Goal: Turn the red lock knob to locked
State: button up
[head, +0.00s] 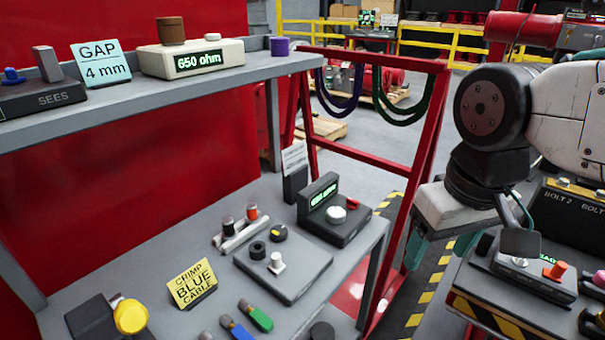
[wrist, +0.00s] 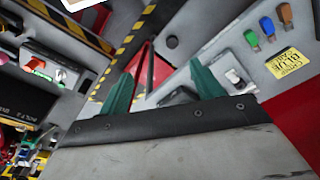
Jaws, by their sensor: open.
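An orange-red knob (head: 556,270) stands on a dark control box (head: 520,278) on the right-hand bench. In the wrist view a red knob (wrist: 38,63) shows on a box at the left. Another small red knob (head: 353,204) sits on a dark display box (head: 335,222) on the left bench. I cannot tell which is the lock knob, nor read a lock mark. My gripper (wrist: 160,74) has two teal fingers spread wide with nothing between them. In the head view my gripper (head: 464,237) hangs above and left of the right-hand control box, apart from it.
The left bench (head: 120,265) carries knobs, cable ends and a yellow sign (head: 192,284). A red frame (head: 412,170) stands behind the gap between benches.

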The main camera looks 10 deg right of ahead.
aim_at(352, 204)
jog(key=u, duration=0.85)
jog(key=k, duration=0.75)
jog(key=z, duration=0.65)
